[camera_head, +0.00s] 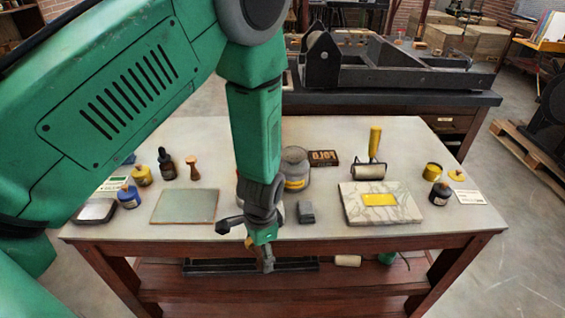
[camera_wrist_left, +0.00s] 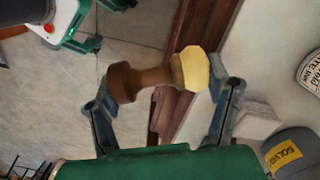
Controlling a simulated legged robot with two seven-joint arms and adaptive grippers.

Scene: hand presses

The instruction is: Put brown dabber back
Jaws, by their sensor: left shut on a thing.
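My left gripper (camera_head: 247,244) is shut on a wooden dabber with a brown knob and a pale cream head. The left wrist view shows this dabber (camera_wrist_left: 150,77) lying crosswise between the two fingers (camera_wrist_left: 160,105), clear of the table surface. In the head view the gripper is low at the table's front edge and mostly hides the dabber. Another wooden dabber (camera_head: 194,170) stands upright on the table, left of my forearm, beside a dark dropper bottle (camera_head: 167,165). My right gripper is not in view.
The pale tabletop (camera_head: 270,225) holds a grey-green plate (camera_head: 185,207), a solvent jar (camera_head: 295,172), a grey block (camera_head: 306,212), a marble slab (camera_head: 405,205) with yellow ink, and a yellow-handled roller (camera_head: 374,145). Small ink jars stand at both sides. A press (camera_head: 390,70) is behind.

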